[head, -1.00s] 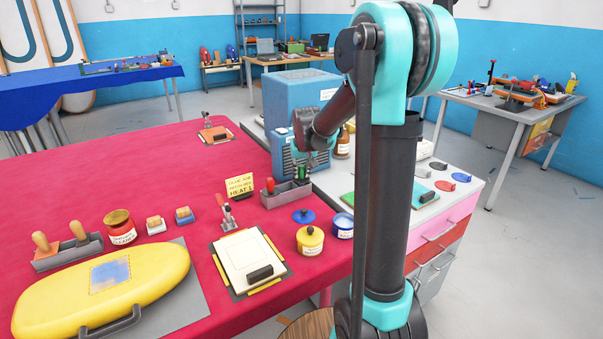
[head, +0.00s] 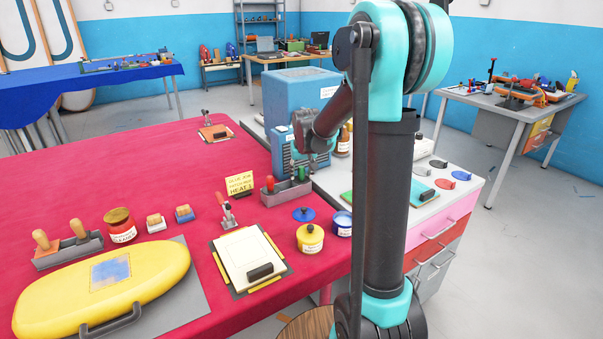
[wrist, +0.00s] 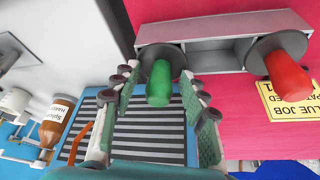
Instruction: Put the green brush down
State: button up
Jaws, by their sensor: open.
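The green brush (wrist: 159,85) stands in the grey holder (wrist: 220,22) in the wrist view, its green handle pointing toward the camera. Its dark round collar is at the holder's left compartment. My gripper (wrist: 160,78) is open, with one finger on each side of the green handle and gaps visible beside it. In the head view, my gripper (head: 308,168) is over the right end of the holder (head: 286,193), and the green brush (head: 303,174) is partly hidden by the fingers. The red brush (wrist: 288,76) stands at the other end of the holder.
A yellow sign (head: 239,184) stands left of the holder on the red table. A blue machine (head: 290,95) stands close behind my gripper. A blue lid (head: 303,214) and a yellow jar (head: 310,239) are in front. A labelled bottle (wrist: 56,120) is at the left.

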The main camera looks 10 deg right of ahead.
jog(key=shift+r, duration=0.15)
jog(key=shift+r, duration=0.3)
jog(key=v, duration=1.2)
